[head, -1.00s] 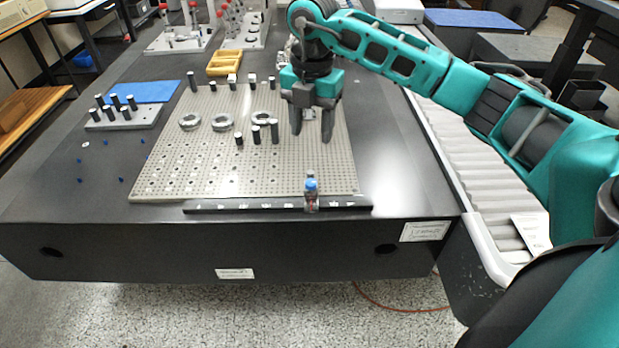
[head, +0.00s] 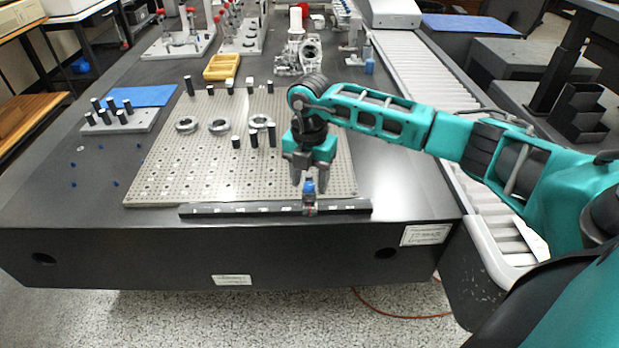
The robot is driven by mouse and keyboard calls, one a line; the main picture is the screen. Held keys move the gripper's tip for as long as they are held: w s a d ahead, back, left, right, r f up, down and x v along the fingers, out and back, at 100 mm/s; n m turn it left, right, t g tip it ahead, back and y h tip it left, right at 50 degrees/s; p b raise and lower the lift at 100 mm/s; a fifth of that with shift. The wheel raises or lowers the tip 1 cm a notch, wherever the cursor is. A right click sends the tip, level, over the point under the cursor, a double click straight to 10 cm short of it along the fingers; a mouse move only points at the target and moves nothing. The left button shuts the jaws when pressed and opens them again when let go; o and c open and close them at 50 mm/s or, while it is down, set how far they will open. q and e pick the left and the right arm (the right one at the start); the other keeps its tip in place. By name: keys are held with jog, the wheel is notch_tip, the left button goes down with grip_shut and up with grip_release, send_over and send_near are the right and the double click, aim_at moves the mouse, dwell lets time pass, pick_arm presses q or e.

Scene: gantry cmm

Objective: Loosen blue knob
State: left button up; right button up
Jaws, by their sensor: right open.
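The blue knob (head: 309,187) sits on top of a small clamp at the right part of the black rail, along the front edge of the perforated plate. My right gripper (head: 308,179) is open and points down right at the knob. Its fingertips are around or just behind the knob; I cannot tell whether they touch it. Part of the knob's upper side is hidden by the gripper. My left gripper is not in view.
The black rail (head: 230,210) lies along the front of the perforated plate (head: 170,182). Rings and dark-topped posts stand on the plate. A yellow tray (head: 221,66) and a grey casting (head: 297,56) are behind it. The table's front left is mostly clear.

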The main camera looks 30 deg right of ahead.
grip_shut()
dwell(0.5)
jog(key=n, duration=0.5)
jog(key=shift+r+n, duration=0.1)
jog(key=shift+n, duration=0.2)
jog(key=n, duration=0.6)
jog(key=shift+w, duration=0.1)
jog(key=shift+n, duration=0.4)
grip_release()
dwell(0.3)
